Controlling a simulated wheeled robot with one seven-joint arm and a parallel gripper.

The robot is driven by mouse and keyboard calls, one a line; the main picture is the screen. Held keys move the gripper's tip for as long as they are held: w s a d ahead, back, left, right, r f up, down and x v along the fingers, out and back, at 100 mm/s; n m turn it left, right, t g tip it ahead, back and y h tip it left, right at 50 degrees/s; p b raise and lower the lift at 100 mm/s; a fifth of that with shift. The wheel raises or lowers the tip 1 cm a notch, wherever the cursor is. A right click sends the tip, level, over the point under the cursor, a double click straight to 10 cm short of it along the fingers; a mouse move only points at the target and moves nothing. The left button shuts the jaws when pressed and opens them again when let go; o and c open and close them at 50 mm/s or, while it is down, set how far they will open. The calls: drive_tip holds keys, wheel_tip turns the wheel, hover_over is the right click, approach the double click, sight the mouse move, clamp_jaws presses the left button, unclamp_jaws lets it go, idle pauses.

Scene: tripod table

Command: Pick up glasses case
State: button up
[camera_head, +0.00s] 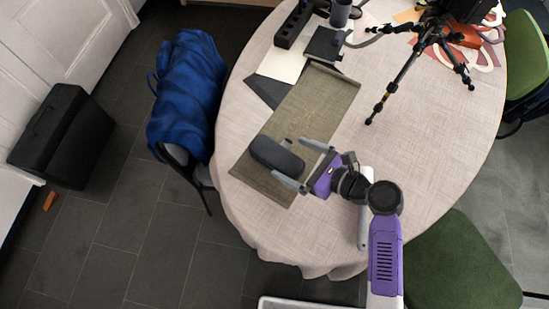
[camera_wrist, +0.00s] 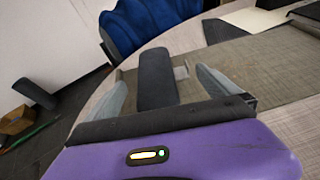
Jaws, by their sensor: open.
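A dark grey glasses case (camera_head: 277,157) lies on an olive-green mat (camera_head: 322,98) near the left edge of the round table. My gripper (camera_head: 294,164) is open at the case's right side in the head view. In the wrist view the case (camera_wrist: 156,80) lies between the two grey fingers of my gripper (camera_wrist: 165,88), with the near end close to the palm. I cannot tell whether a finger touches it. The mat also shows in the wrist view (camera_wrist: 255,68).
A black tripod (camera_head: 405,75) stands on the table (camera_head: 425,140) at the upper right. Dark objects and papers lie at the far end. A chair with a blue jacket (camera_head: 188,95) is at the left, and a green chair (camera_head: 460,265) is at the lower right.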

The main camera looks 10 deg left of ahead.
sight(283, 153)
drive_tip(key=x, duration=0.5)
drive_tip(key=shift+w+f, duration=0.15)
drive_tip(key=shift+f, duration=0.1)
drive_tip(key=c, duration=1.4)
drive_tip(key=shift+c, duration=0.4)
drive_tip(key=shift+r, duration=0.15)
